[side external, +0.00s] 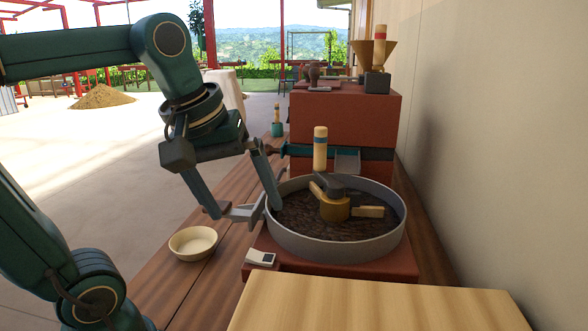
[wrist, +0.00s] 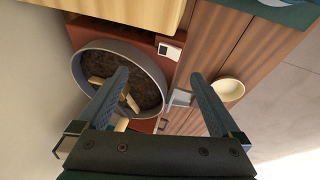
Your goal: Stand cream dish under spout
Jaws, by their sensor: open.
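The cream dish (side external: 194,255) stands upright and empty on the wooden bench, left of the round tray in the side view. In the wrist view the dish (wrist: 229,90) lies to the right of my fingers. A grey spout (side external: 243,213) juts from the tray's left side, above the bench and apart from the dish. It also shows in the wrist view (wrist: 181,97), between my fingers. My gripper (side external: 245,209) is open and empty, with its fingers on either side of the spout in the side view. The dish is outside the fingers.
The round grey tray (side external: 335,247) holds dark beans and a stirrer (side external: 335,208). A small white-faced box (side external: 261,258) sits at its front left corner. The red brick block (side external: 345,115) stands behind it, and a pale board (side external: 380,305) lies in front. Bare bench surrounds the dish.

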